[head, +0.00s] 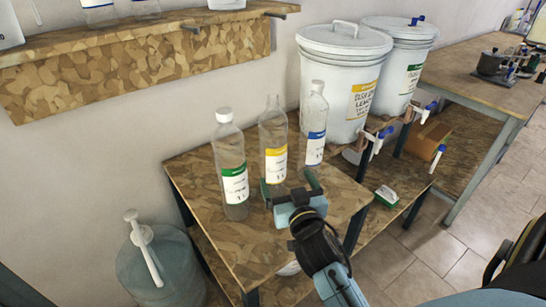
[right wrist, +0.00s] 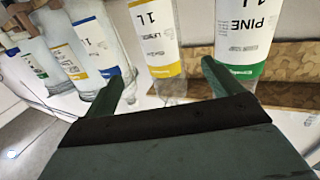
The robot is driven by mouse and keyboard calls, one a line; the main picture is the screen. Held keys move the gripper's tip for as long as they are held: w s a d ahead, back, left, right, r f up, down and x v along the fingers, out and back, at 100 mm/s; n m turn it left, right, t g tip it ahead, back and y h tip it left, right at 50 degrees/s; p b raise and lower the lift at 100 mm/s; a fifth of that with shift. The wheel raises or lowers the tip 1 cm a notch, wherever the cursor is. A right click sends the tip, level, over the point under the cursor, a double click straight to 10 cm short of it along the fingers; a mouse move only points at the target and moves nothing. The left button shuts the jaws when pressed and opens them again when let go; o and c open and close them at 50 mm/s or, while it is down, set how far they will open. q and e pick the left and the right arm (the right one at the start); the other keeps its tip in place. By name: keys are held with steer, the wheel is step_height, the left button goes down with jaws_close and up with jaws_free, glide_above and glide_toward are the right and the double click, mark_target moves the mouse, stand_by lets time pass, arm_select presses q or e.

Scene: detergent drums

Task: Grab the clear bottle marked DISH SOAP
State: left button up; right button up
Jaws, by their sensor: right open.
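Three clear bottles stand upright on the camouflage-patterned table: one with a green band (head: 233,165), one with a yellow band (head: 275,140) and one with a blue band (head: 315,125). I cannot read DISH SOAP on any label. In the right wrist view the green-banded one (right wrist: 240,40) reads PINE; the yellow-banded one (right wrist: 155,35) and blue-banded one (right wrist: 95,35) show 1 L. My right gripper (head: 288,185) is open and empty, just in front of the yellow- and blue-banded bottles. Its fingers (right wrist: 167,76) frame the yellow-banded bottle in the right wrist view. My left gripper is out of view.
Two white lidded drums (head: 340,85) (head: 398,62) with taps stand behind the bottles. A wall shelf (head: 140,70) is at upper left. A big blue-grey jug with a pump (head: 160,265) stands left of the table. The table's front right is bare.

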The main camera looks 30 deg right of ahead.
mark_target(278, 161)
steer(key=x, duration=0.8)
steer(key=shift+w+a+r, duration=0.1)
steer(key=shift+w, duration=0.05)
steer(key=shift+f+b+x, duration=0.15)
steer(key=shift+b+x, duration=0.05)
steer(key=shift+x, duration=1.1)
steer(key=shift+f+b+x, duration=0.15)
steer(key=shift+b+x, duration=0.05)
steer(key=shift+x, duration=1.1)
steer(key=shift+a, duration=0.15)
steer(key=c, duration=1.1)
